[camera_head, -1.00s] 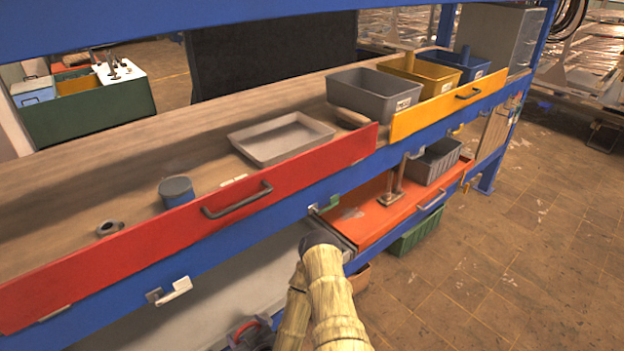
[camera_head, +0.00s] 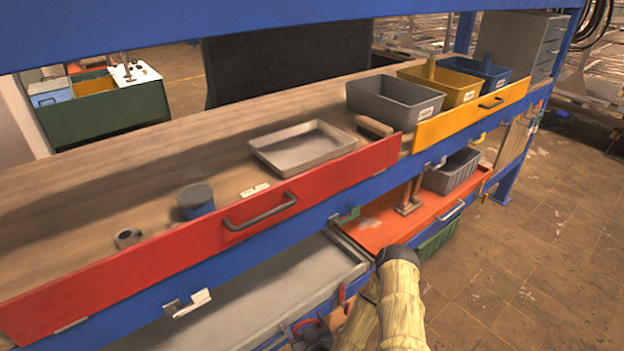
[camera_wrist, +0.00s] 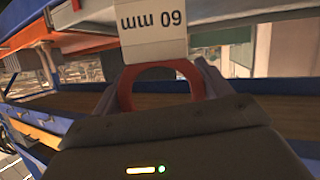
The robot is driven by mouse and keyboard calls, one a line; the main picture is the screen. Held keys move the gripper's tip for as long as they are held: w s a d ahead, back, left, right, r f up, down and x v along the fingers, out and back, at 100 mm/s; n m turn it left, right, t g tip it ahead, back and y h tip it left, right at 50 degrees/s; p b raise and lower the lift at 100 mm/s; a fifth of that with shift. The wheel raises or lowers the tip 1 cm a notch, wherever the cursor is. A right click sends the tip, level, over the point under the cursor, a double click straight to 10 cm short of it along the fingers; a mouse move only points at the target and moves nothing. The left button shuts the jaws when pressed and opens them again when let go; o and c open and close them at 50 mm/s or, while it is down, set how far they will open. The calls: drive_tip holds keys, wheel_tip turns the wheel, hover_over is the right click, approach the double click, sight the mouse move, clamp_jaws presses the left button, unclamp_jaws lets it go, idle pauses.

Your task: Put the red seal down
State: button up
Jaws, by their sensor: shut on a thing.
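The red seal (camera_wrist: 164,69) is a red ring, seen in the wrist view between the two fingers of my gripper (camera_wrist: 163,88). The fingers are shut on it, one at each side. A white label (camera_wrist: 153,34) reading "60 mm" upside down stands right at the seal's far edge; I cannot tell whether it is fixed to the seal. The dark gripper body hides the near part of the seal.
The upper shelf holds a small grey ring (camera_head: 128,238), a blue can (camera_head: 196,201), a shallow metal tray (camera_head: 303,147) and a grey bin (camera_head: 395,100). A red drawer front (camera_head: 200,245) edges it. Below are an orange surface (camera_head: 385,222) and a grey tray (camera_head: 285,285). Bare shelf lies left.

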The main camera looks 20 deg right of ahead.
sight(305, 321)
drive_tip(key=shift+s+a+r+p, duration=0.1)
drive_tip(key=shift+s+r+p, duration=0.1)
drive_tip(key=shift+r+p, duration=1.2)
drive_tip(key=shift+s+a+r+p, duration=0.1)
drive_tip(key=shift+s+r+p, duration=0.1)
drive_tip(key=shift+r+p, duration=1.2)
drive_tip(key=shift+w+f, duration=0.1)
drive_tip(key=shift+f, duration=0.05)
